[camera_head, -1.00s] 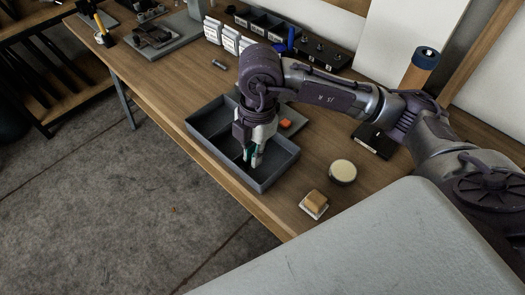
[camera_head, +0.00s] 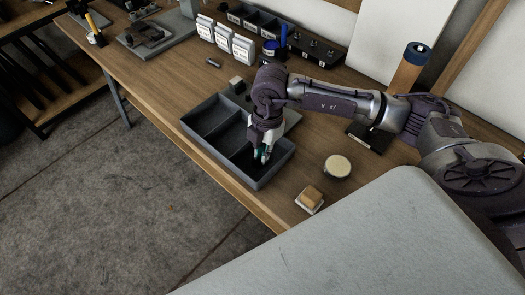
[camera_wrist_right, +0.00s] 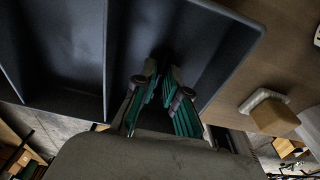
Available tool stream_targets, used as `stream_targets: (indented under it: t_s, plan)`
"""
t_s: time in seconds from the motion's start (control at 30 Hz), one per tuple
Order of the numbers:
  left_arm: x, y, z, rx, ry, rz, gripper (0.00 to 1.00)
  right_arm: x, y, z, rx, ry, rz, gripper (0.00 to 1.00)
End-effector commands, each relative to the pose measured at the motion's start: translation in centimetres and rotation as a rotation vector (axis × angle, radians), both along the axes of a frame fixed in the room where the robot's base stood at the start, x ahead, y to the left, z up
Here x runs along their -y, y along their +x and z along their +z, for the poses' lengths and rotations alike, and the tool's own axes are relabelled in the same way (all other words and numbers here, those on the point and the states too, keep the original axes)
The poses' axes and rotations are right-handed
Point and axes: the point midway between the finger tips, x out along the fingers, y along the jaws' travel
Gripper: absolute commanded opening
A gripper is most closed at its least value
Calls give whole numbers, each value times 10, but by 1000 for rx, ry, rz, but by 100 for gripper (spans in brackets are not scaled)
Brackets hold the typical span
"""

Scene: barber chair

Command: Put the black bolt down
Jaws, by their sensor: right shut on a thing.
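A dark grey divided tray (camera_head: 190,136) lies on the wooden bench near its front edge. My right gripper (camera_head: 262,156) points down into the tray's right-hand compartment. In the right wrist view its green-padded fingers (camera_wrist_right: 160,88) are close together, shut on a small dark thing, which I take to be the black bolt. The bolt is hard to make out against the dark tray and shadow; in the head view the fingers hide it. The tray's wall also shows in the wrist view (camera_wrist_right: 232,50). My left gripper is out of view.
A round pale-topped tin (camera_head: 338,167) and a wooden block on a white base (camera_head: 310,198) stand right of the tray. The tray's left compartment looks empty.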

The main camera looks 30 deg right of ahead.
Motion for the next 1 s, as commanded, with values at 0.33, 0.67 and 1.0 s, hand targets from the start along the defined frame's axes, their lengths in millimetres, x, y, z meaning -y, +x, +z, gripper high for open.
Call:
stream_targets:
  t_s: [0.33, 0.67, 1.0]
  plan:
    - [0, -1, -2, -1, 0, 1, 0, 0, 0, -2, 0, 0, 0, 36]
    - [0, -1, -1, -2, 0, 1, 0, 1, 1, 9, 2, 2, 0, 36]
    - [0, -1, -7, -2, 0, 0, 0, 9, 4, 79, 5, 1, 0, 36]
